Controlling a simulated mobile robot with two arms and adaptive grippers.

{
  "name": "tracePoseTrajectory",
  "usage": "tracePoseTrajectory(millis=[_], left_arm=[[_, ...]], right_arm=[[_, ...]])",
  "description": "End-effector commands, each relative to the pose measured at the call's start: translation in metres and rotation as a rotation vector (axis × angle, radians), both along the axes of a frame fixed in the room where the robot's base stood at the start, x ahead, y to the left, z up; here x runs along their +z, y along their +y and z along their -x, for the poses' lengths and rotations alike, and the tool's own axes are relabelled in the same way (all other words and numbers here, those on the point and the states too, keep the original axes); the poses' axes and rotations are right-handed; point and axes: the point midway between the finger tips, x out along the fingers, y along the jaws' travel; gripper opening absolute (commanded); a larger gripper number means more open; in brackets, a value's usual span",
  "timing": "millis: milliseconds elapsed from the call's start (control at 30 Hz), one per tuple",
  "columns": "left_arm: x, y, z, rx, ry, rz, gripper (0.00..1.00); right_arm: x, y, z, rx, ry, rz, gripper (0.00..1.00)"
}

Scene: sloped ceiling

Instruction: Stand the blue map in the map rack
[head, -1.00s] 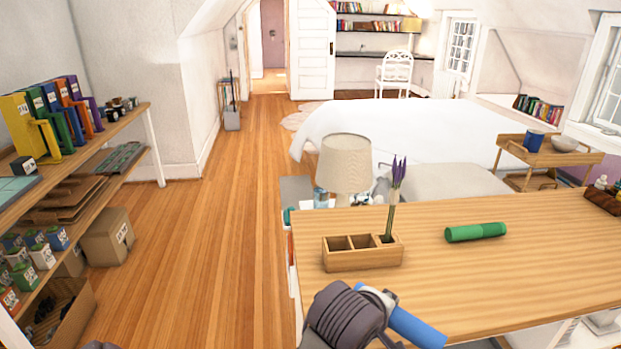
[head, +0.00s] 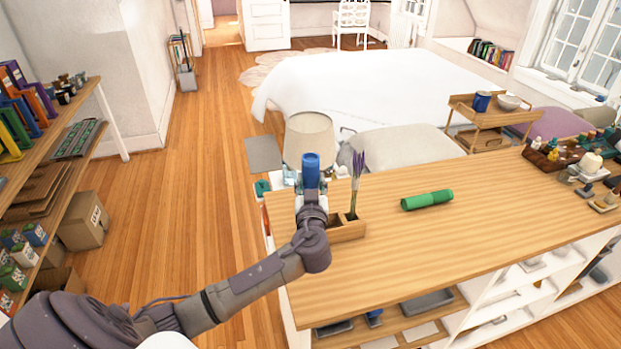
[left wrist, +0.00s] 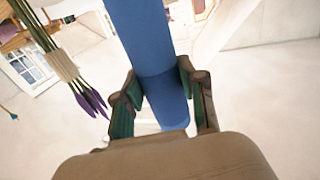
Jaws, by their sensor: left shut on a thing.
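The blue map (head: 311,172) is a rolled tube, held about upright in my left gripper (head: 312,203). In the left wrist view the blue map (left wrist: 150,45) sits between both fingers of the left gripper (left wrist: 160,88). The map rack (head: 350,232) is a wooden box with compartments on the near left of the wooden counter. My left gripper and wrist cover its left part, so I cannot tell whether the map's lower end is above or inside a compartment. A bunch of purple flowers (head: 357,172) stands in the rack's right compartment. My right gripper is not in view.
A green roll (head: 427,200) lies on the wooden counter (head: 440,242) to the right of the rack. A lamp (head: 308,137) stands behind the rack. A dark tray with bottles (head: 555,152) is at the counter's far right.

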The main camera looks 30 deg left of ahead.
Motion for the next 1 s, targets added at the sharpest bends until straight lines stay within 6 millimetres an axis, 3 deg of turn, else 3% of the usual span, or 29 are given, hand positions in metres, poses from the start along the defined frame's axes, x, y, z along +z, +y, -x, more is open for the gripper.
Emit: tracePoseTrajectory(millis=[633,1000], left_arm=[[-0.045,0.0,0.0,0.002,0.0,0.001,0.07],[-0.07,0.0,0.0,0.002,0.0,0.004,0.07]], right_arm=[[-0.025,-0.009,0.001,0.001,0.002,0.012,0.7],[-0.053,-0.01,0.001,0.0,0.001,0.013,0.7]])
